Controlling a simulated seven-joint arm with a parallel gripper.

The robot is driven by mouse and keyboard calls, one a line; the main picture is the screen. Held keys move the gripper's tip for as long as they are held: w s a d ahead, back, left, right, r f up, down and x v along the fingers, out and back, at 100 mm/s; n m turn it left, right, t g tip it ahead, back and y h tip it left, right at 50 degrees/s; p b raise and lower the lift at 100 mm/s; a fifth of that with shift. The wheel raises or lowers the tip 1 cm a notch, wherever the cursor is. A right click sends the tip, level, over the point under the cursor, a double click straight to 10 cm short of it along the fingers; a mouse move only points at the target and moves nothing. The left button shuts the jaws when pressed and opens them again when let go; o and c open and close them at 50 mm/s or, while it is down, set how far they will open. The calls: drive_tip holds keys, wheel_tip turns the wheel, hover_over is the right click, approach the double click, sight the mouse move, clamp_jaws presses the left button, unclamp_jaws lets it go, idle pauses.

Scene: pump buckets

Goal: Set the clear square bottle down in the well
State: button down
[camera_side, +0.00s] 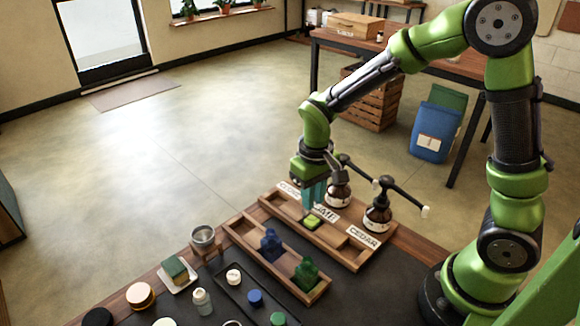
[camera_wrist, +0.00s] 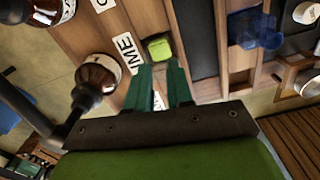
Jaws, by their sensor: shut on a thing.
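My gripper (camera_side: 314,200) points down over the wooden pump rack, its teal fingers closed in. Just at its fingertips is a lime-green square piece (camera_side: 312,222), which I take to be the coloured part of the clear square bottle; the clear walls are too faint to make out. It also shows in the wrist view (camera_wrist: 160,47), just beyond the fingertips (camera_wrist: 160,70). It is at the rack's well beside the LIME label (camera_side: 327,214). Whether its base touches the well floor, I cannot tell.
Brown pump bottles stand behind the well, one at the middle (camera_side: 338,196) and one by the CEDAR label (camera_side: 377,219). Their long spouts reach near my wrist. A front wooden tray holds blue (camera_side: 271,246) and green (camera_side: 306,273) pieces. Small jars crowd the front left.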

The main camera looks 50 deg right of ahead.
drive_tip(key=shift+f, duration=0.35)
drive_tip(key=c, duration=0.9)
unclamp_jaws()
drive_tip(key=shift+r, duration=3.5)
drive_tip(key=shift+s+d+r+m+t+y, duration=0.2)
drive_tip(key=shift+s+r+m+t+y, duration=0.15)
drive_tip(key=shift+s+r+t, duration=1.2)
drive_tip(key=shift+s+d+r+m+t+y, duration=0.3)
drive_tip(key=shift+s+r+t, duration=0.55)
drive_tip(key=shift+s+r, duration=1.35)
drive_tip(key=shift+s+d+r+m+t+y, duration=0.1)
drive_tip(key=shift+s+r+m+t+y, duration=0.3)
drive_tip(key=shift+s+r+t, duration=1.4)
